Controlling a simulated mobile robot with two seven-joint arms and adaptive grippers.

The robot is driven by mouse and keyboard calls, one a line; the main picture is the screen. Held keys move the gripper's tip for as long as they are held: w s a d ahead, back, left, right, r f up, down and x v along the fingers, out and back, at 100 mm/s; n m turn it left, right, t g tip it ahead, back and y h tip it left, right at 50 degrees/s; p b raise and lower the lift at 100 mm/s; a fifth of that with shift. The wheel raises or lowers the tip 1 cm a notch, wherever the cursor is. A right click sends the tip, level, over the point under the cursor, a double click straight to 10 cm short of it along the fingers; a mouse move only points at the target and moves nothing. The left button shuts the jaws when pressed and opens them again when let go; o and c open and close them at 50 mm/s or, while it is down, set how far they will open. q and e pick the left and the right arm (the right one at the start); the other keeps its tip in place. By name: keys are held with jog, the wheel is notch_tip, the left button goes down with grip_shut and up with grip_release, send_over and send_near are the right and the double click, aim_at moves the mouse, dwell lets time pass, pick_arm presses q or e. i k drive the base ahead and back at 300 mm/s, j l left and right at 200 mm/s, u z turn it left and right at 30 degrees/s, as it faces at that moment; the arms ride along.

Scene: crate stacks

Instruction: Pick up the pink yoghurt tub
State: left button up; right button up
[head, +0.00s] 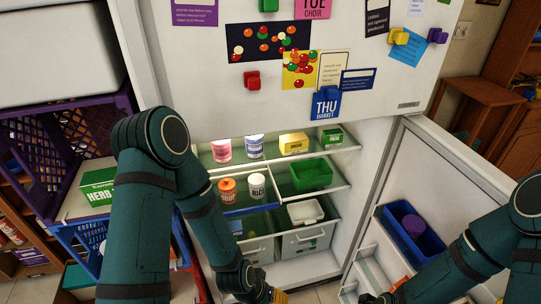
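A pink tub (222,150) with a white lid stands upright on the top shelf of the open fridge section, at the left end. It looks like the pink yoghurt tub; its label is too small to read. My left arm crosses in front of the shelves, and its gripper (271,294) is low at the bottom edge, well below the tub and partly cut off. My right gripper (370,298) is at the bottom edge near the open door, far from the tub, also partly cut off. Neither gripper's fingers show clearly.
A blue-labelled tub (255,146) stands right beside the pink one, with a yellow box (293,143) and a green box (332,136) further right. Below are an orange tub (227,189), a white tub (256,186) and a green bin (312,174). The open door (455,170) stands right.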

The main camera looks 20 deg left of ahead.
aim_at(221, 150)
jog(key=k+j+z, duration=0.25)
jog(key=z, duration=0.25)
jog(key=k+j+z, duration=0.2)
jog(key=z, duration=0.3)
jog(key=k+z, duration=0.35)
jog(key=z, duration=0.15)
